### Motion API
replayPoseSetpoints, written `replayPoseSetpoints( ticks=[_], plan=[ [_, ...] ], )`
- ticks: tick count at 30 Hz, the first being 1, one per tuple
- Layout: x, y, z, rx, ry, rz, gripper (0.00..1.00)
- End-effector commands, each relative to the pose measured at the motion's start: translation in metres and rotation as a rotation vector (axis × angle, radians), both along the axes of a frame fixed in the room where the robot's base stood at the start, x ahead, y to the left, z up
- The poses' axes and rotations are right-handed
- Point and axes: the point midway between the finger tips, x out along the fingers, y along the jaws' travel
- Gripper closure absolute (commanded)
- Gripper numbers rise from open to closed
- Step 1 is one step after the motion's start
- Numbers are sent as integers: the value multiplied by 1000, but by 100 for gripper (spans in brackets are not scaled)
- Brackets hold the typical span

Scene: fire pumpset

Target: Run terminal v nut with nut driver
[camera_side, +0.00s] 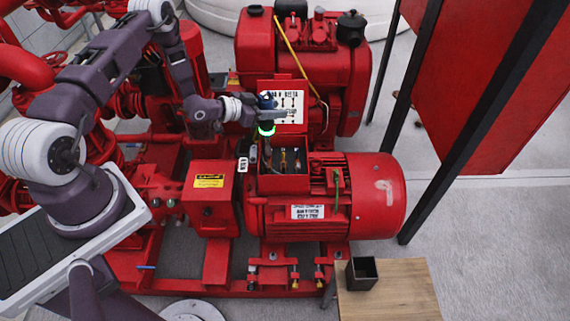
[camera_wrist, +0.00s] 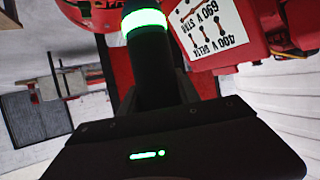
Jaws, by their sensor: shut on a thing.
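My gripper (camera_side: 254,112) is above the open terminal box (camera_side: 268,185) on top of the red motor (camera_side: 360,195) in the side view. It is shut on the nut driver (camera_side: 266,100), a dark upright tool with a glowing green ring. The tool's dark body also fills the upper middle of the wrist view (camera_wrist: 150,70). Inside the box, several brass-coloured terminals (camera_side: 283,160) show, too small to tell one nut from another. The driver's lower end is over the left part of the box; whether it touches a nut cannot be told.
The raised box lid with a white wiring label (camera_side: 288,106) stands just behind the tool. A red engine (camera_side: 300,60) is behind it. A small black open box (camera_side: 361,273) sits on a wooden table (camera_side: 405,295) at the front right. Dark posts (camera_side: 470,130) stand at right.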

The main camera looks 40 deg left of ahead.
Motion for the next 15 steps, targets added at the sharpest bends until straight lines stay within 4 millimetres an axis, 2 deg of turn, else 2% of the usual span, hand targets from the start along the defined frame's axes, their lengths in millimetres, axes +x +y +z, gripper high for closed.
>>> replayPoseSetpoints(
  ticks=[5,12,15],
  plan=[
    [4,-3,4,0,-4,-2,100],
    [35,-35,37,0,-9,-3,100],
    [36,-36,37,-2,-6,0,100]
  ],
)
